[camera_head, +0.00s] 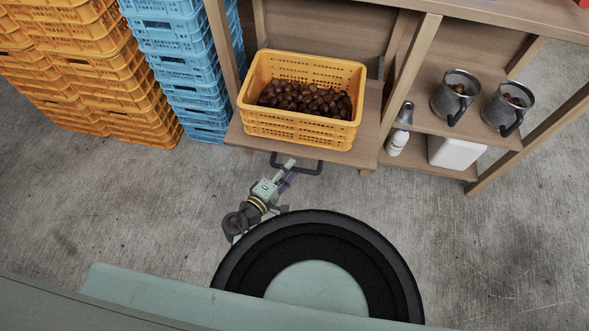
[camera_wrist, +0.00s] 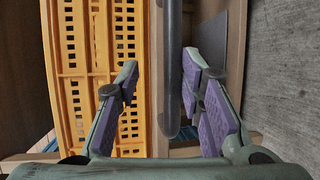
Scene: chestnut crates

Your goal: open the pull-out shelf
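The pull-out shelf (camera_head: 369,118) is a light wooden board low in the wooden rack, with a yellow crate (camera_head: 300,134) of chestnuts on it. A dark bar handle (camera_head: 309,170) sticks out from its front edge. My gripper (camera_head: 287,168) is at the left part of this handle. In the wrist view my gripper (camera_wrist: 160,75) is open, with the dark handle (camera_wrist: 172,60) running between the purple-padded fingers. A gap shows on both sides of the bar, closer on the right. The crate (camera_wrist: 72,75) fills the left of that view. How far out the shelf stands is hard to tell.
Stacked blue crates (camera_head: 190,75) and yellow crates (camera_head: 105,80) stand at the left. The concrete floor (camera_head: 130,210) in front is clear.

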